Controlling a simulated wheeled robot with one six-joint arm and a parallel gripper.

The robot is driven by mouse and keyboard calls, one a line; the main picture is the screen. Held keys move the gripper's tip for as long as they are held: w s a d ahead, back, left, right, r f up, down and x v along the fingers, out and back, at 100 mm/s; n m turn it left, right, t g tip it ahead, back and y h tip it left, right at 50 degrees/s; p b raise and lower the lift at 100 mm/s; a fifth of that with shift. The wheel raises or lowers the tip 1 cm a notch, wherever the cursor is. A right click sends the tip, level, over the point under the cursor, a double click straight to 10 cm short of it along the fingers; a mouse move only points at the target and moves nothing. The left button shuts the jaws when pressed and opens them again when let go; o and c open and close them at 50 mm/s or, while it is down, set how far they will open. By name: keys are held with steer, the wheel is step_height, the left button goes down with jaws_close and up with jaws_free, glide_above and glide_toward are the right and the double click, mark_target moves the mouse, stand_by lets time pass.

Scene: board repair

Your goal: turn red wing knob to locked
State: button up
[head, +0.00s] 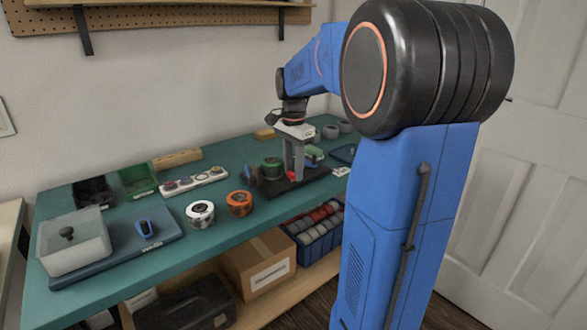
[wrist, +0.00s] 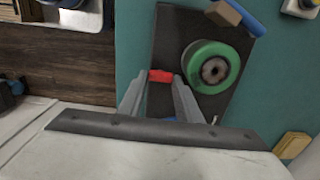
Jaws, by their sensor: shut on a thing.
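The red wing knob (wrist: 161,76) shows in the wrist view as a small red bar between the tips of my gripper (wrist: 160,84). It lies crosswise, near the left edge of a dark board (wrist: 167,38). In the head view the red knob (head: 292,176) is a small red spot at the fingertips of my gripper (head: 294,172), which points down over the board. My gripper is shut on the knob. The fingers hide part of it, and I cannot read any lock marking. A green round part (wrist: 211,67) with a grey hub sits on the board right of the knob.
The teal bench (head: 120,215) also holds orange (head: 240,203) and white (head: 200,213) rolls and a lidded box (head: 72,245). In the wrist view, a blue-handled tool (wrist: 238,15) lies close to the green part. Bare bench shows left of the board.

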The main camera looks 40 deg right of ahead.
steer(key=o, duration=1)
steer(key=shift+o, duration=0.2)
steer(key=shift+r, duration=0.1)
steer(key=shift+r, duration=3.9)
steer(key=s+a+f+n+t, duration=0.2)
steer(key=s+a+f+n, duration=0.5)
steer(key=s+a+n, duration=0.2)
steer(key=s+a+f+n+t, duration=0.2)
steer(key=s+a+f+n, duration=0.5)
steer(key=s+a, duration=0.4)
steer(key=s+n, duration=0.1)
steer(key=s, duration=0.1)
steer(key=shift+s+a+n+t, duration=0.35)
steer(key=shift+n+t, duration=0.05)
